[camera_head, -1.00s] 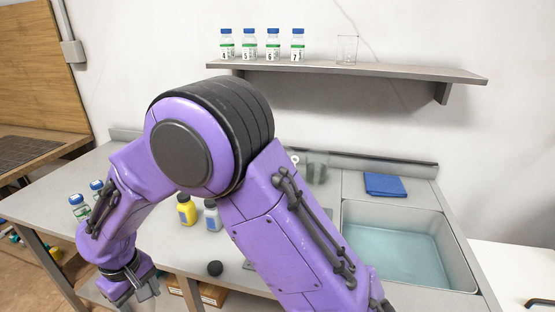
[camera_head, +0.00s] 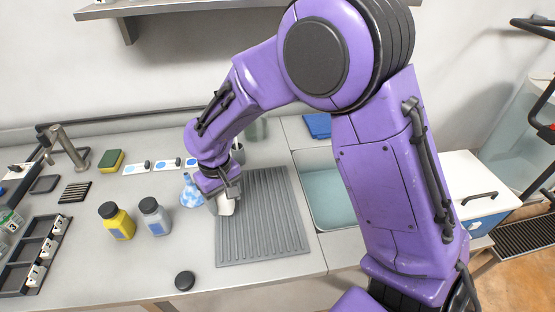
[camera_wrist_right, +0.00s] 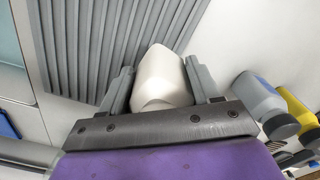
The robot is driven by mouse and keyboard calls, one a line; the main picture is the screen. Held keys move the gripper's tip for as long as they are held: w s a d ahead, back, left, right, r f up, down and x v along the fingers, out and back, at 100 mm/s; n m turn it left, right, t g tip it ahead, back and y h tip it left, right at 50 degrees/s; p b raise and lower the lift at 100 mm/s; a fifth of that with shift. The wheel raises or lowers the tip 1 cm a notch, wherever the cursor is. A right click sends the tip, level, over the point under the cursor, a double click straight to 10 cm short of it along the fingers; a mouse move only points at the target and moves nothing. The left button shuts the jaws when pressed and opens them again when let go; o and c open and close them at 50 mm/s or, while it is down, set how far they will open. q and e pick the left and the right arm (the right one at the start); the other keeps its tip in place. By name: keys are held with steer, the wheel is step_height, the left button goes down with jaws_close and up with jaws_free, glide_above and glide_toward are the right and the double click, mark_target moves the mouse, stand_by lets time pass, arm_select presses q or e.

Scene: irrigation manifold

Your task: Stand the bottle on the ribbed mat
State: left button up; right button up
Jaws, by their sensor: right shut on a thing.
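My right gripper (camera_head: 229,188) is shut on a white bottle (camera_head: 227,206), at the far left part of the grey ribbed mat (camera_head: 265,225). In the right wrist view the bottle (camera_wrist_right: 163,78) sits between the two fingers (camera_wrist_right: 160,90), with the mat's ribs (camera_wrist_right: 85,45) behind it. The gripper hides the bottle's upper part in the head view. I cannot tell whether its base touches the mat. My left gripper is not in view.
A yellow bottle (camera_head: 117,222) and a grey bottle (camera_head: 155,217) stand left of the mat, with a black round lid (camera_head: 184,281) in front. A blue-patterned flask (camera_head: 190,193) is close beside the gripper. The sink (camera_head: 325,190) lies right. Most of the mat is bare.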

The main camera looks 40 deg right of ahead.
arm_select(q)
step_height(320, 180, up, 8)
steer(key=p, duration=0.7)
arm_select(e)
steer(key=s+d+r+n, duration=0.1)
steer(key=s+d+r, duration=0.4)
steer(key=d, duration=0.2)
steer(key=s+d+r+n, duration=0.1)
steer(key=s+d+r, duration=0.35)
steer(key=d, duration=0.25)
steer(key=w+f+b, duration=0.2)
steer(key=w+f, duration=0.1)
steer(key=w, duration=0.1)
steer(key=w+a+f+b, duration=0.1)
steer(key=w+f+b, duration=0.1)
steer(key=w+f, duration=0.2)
steer(key=w+a+f+b, duration=0.1)
steer(key=w+f+b, duration=0.2)
steer(key=w, duration=0.2)
steer(key=shift+f, duration=0.2)
step_height(320, 180, down, 2)
steer(key=shift+f+p, duration=0.25)
steer(key=shift+p, duration=0.2)
steer(key=shift+w+f, duration=0.1)
steer(key=shift+f, duration=0.15)
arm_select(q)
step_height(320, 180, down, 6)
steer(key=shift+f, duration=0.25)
